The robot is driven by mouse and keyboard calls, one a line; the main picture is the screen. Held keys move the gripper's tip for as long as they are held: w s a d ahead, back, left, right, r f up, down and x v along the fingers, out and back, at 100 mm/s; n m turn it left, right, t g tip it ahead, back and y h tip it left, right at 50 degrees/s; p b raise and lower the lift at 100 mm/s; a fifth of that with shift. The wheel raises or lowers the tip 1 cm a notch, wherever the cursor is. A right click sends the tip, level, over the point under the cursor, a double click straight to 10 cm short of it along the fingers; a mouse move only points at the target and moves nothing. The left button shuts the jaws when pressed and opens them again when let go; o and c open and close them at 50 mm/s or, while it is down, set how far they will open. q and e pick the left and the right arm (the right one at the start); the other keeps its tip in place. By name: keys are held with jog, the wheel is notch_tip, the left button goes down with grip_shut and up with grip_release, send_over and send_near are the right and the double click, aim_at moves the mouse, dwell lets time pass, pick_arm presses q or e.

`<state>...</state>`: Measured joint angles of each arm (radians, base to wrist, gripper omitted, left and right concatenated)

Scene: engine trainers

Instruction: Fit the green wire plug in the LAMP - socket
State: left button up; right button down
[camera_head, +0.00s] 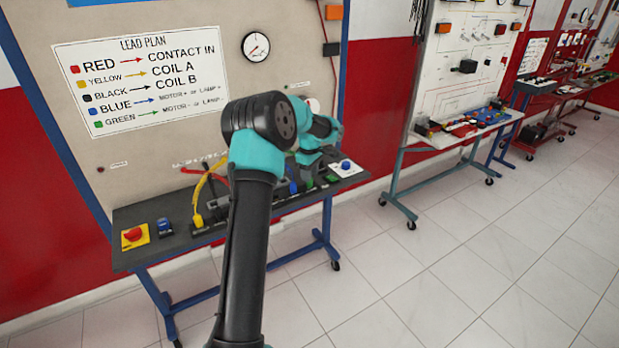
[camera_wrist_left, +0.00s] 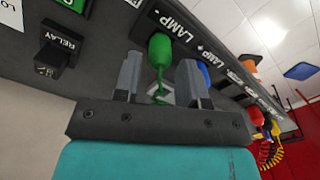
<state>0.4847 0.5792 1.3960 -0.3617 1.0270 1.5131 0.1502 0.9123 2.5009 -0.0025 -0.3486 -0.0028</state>
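The green wire plug (camera_wrist_left: 160,48) stands at the strip edge beside the first LAMP label (camera_wrist_left: 177,25) in the left wrist view. Its green wire curls back toward my gripper. My left gripper (camera_wrist_left: 160,76) is open, with one finger on each side of the plug and small gaps showing. The plug covers its socket, so I cannot tell how deep it sits. In the head view my left arm (camera_head: 268,120) reaches over the bench and hides most of the plug area. My right gripper is not in view.
A RELAY switch (camera_wrist_left: 52,58) is beside the strip. A blue plug (camera_wrist_left: 204,72) is close to my finger; red and yellow leads lie farther along. The bench (camera_head: 130,215) also carries a red button (camera_head: 133,234). The lead plan (camera_head: 140,80) hangs above.

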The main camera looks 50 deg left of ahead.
pick_arm(q)
jog(key=shift+r, duration=1.05)
jog(key=shift+r, duration=0.1)
jog(key=shift+r, duration=1.2)
jog(key=shift+o, duration=0.3)
jog(key=o, duration=0.5)
jog(key=shift+r, duration=0.1)
notch_tip(320, 180, up, 17)
jog(key=shift+r, duration=0.1)
